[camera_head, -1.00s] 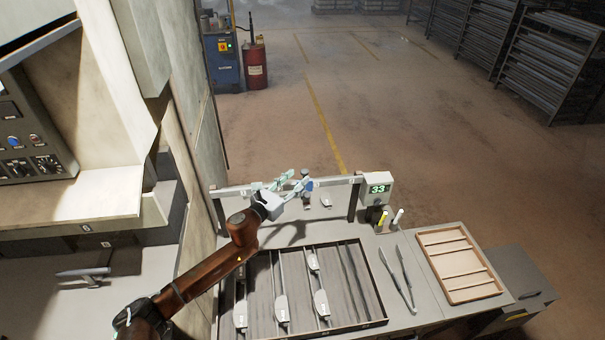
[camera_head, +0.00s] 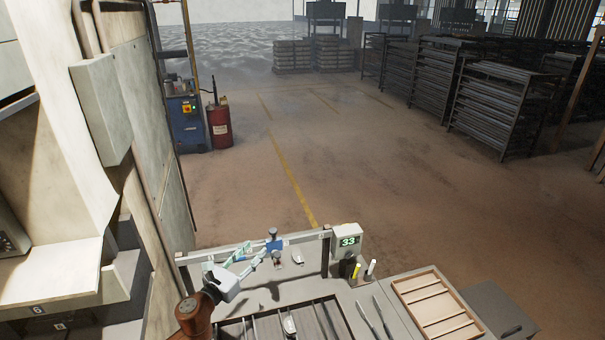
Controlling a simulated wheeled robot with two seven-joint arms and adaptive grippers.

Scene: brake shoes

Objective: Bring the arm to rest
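My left arm (camera_head: 194,318) comes in from the bottom left. Its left gripper (camera_head: 250,256) is above the back left of the workbench, near the back rail, with its fingers pointing up and to the right. The fingers look spread apart, and I see nothing between them. A blue and grey fitting (camera_head: 274,244) is at the rail, just right of the fingertips. A small pale brake shoe (camera_head: 297,256) is beside it. The tray (camera_head: 262,318) at the bottom edge is partly cut off, with one brake shoe (camera_head: 289,325) visible in it. My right gripper is not in view.
A display box reading 33 (camera_head: 347,241) stands at the rail's right end, with two markers (camera_head: 363,269) below. Tongs (camera_head: 381,316) and a wooden divided tray (camera_head: 437,304) are to the right. A machine cabinet wall (camera_head: 140,130) rises at the left. The floor beyond is open.

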